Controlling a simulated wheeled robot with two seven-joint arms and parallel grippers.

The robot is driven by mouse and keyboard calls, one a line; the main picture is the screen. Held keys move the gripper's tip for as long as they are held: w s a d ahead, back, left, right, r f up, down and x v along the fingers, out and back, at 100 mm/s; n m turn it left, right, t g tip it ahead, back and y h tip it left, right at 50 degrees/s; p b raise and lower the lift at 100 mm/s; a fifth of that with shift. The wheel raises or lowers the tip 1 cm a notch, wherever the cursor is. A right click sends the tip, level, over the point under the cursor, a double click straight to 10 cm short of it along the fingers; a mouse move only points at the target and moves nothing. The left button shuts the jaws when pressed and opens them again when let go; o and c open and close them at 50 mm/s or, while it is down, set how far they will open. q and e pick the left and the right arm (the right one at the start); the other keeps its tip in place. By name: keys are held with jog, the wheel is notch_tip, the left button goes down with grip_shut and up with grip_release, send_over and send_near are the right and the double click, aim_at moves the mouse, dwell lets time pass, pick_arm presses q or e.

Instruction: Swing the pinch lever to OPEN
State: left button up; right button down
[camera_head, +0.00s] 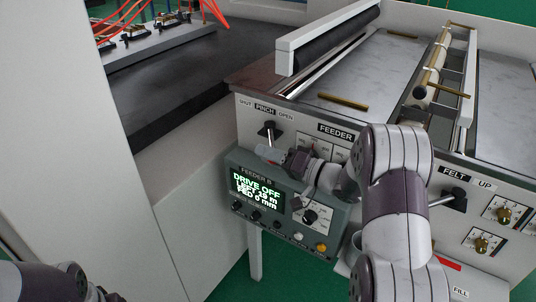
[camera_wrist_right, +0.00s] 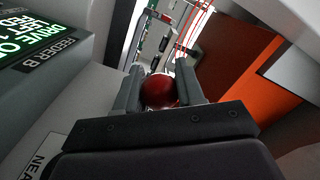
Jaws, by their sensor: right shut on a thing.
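The pinch lever (camera_head: 268,131) is on the feeder's front panel, under the labels SHUT, PINCH and OPEN. Its dark mount shows between SHUT and OPEN in the head view; its lower end is hidden by my gripper. My right gripper (camera_head: 267,153) is just below the mount. In the right wrist view a dark red round knob (camera_wrist_right: 159,91) sits between its two fingers (camera_wrist_right: 158,88), and they are shut on it. The lever's exact angle is hard to tell. Only part of my left arm shows at the lower left; its gripper is out of frame.
The FEEDER B display box (camera_head: 262,196) is close below my right gripper and reads DRIVE OFF. A FELT lever (camera_head: 454,198) and small knobs are on the panel to the right. A white-ended roller (camera_head: 330,38) lies above the panel. A dark bench (camera_head: 165,85) is at the left.

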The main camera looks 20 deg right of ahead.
jog(key=shift+f, duration=0.2)
jog(key=c, duration=0.7)
grip_release()
jog(key=shift+s, duration=0.1)
jog(key=shift+r, duration=0.15)
jog(key=v, duration=0.7)
jog(key=shift+s+d, duration=0.2)
jog(key=shift+s, duration=0.05)
